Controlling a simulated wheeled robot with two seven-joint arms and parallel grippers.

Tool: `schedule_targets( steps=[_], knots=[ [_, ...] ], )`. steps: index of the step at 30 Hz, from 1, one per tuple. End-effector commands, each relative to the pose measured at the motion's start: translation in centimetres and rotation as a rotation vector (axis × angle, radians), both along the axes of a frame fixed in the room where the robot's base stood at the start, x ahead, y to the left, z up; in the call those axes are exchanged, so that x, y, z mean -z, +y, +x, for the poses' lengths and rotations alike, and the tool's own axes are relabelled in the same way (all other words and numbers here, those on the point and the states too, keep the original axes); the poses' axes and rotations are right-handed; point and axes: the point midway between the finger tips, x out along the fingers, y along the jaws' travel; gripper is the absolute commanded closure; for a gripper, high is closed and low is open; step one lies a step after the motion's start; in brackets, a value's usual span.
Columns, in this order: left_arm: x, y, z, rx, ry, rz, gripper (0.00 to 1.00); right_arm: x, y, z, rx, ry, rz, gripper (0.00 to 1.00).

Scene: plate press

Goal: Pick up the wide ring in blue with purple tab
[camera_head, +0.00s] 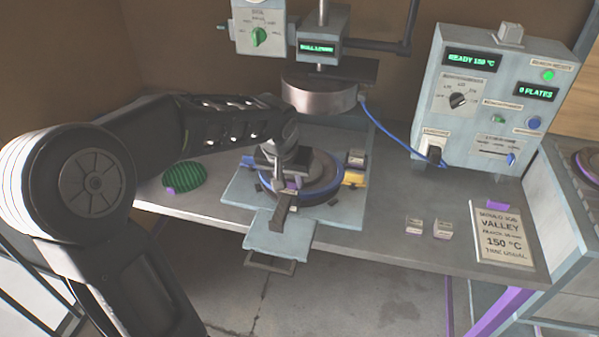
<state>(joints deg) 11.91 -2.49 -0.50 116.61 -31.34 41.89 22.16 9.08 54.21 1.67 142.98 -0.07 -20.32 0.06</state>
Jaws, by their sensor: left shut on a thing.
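The wide blue ring (326,195) lies around the round dark mould on the press's pale lower plate (345,212). My left gripper (287,194) reaches down over the ring's front edge and is shut on it. A bit of purple, likely the ring's tab, shows at the fingers; the gripper hides most of it. The ring looks level, and I cannot tell whether it is lifted off the plate. My right gripper is out of view.
The press's round upper platen (318,98) hangs just above and behind my gripper. A control box (488,100) with a blue cable stands at right. Small blocks (442,229) and a job card (501,240) lie near the front edge.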

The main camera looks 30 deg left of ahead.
Motion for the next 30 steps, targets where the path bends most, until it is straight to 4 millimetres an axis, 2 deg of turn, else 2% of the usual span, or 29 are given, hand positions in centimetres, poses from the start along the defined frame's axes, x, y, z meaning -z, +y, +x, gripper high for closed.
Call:
schedule_targets(
  steps=[1, 6, 30],
  knots=[
    [0.0, 0.0, 0.0, 0.0, 0.0, 0.0, 0.86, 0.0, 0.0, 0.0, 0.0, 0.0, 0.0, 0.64],
    [0.0, -0.01, 0.0, 0.0, 0.0, 0.0, 1.0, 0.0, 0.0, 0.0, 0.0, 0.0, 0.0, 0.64],
    [0.0, -0.01, 0.0, 0.0, 0.0, 0.0, 1.0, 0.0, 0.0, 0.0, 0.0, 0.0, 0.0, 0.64]
  ],
)
